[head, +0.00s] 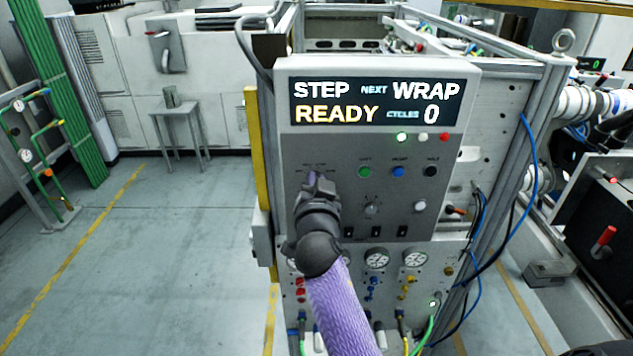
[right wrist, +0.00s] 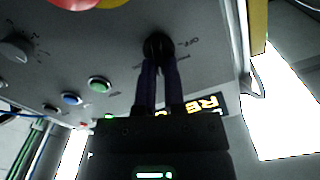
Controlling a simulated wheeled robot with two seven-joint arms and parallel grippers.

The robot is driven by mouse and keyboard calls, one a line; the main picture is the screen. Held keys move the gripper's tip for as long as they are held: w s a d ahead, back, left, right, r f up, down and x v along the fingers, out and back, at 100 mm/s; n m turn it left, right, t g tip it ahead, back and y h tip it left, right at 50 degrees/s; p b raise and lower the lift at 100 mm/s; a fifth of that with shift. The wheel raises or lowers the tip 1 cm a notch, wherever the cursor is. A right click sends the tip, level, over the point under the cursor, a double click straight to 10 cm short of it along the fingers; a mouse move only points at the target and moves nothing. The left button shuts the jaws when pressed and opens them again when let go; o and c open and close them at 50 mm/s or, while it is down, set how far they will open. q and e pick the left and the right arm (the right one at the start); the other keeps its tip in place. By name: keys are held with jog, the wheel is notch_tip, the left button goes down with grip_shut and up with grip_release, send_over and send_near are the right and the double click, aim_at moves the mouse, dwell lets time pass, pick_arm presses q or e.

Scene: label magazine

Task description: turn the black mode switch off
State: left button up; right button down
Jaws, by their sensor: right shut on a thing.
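The black mode switch (right wrist: 157,44) is a dark round knob on the grey control panel. In the right wrist view, "OFF" is printed beside it. My right gripper (right wrist: 161,72) is shut on it, with both dark fingers closed around the knob. In the head view, my right gripper (head: 314,180) reaches the panel's left side from below and hides the switch. The direction the knob points cannot be made out. My left gripper is not in view.
The display (head: 376,102) reads STEP, READY, NEXT WRAP, CYCLES 0. Green (head: 364,172), blue (head: 397,172) and black (head: 431,171) buttons sit right of my gripper, above a grey knob (head: 371,208). Gauges and hoses are below.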

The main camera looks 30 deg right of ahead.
jog(key=shift+n, duration=0.3)
jog(key=n, duration=0.3)
jog(key=shift+w+a+n, duration=0.1)
jog(key=shift+a+n, duration=0.05)
jog(key=shift+n, duration=0.15)
jog(key=n+p, duration=0.1)
jog(key=n, duration=0.3)
jog(key=shift+w+a+n, duration=0.1)
jog(key=shift+a+n, duration=0.05)
jog(key=shift+n, duration=0.15)
jog(key=n, duration=0.5)
jog(key=shift+w+a+f+p, duration=0.1)
jog(key=shift+a+p, duration=0.05)
jog(key=shift+p, duration=0.2)
jog(key=shift+f+n, duration=0.15)
jog(key=shift+n, duration=1.85)
jog(key=shift+p, duration=0.3)
jog(key=c, duration=0.7)
grip_release()
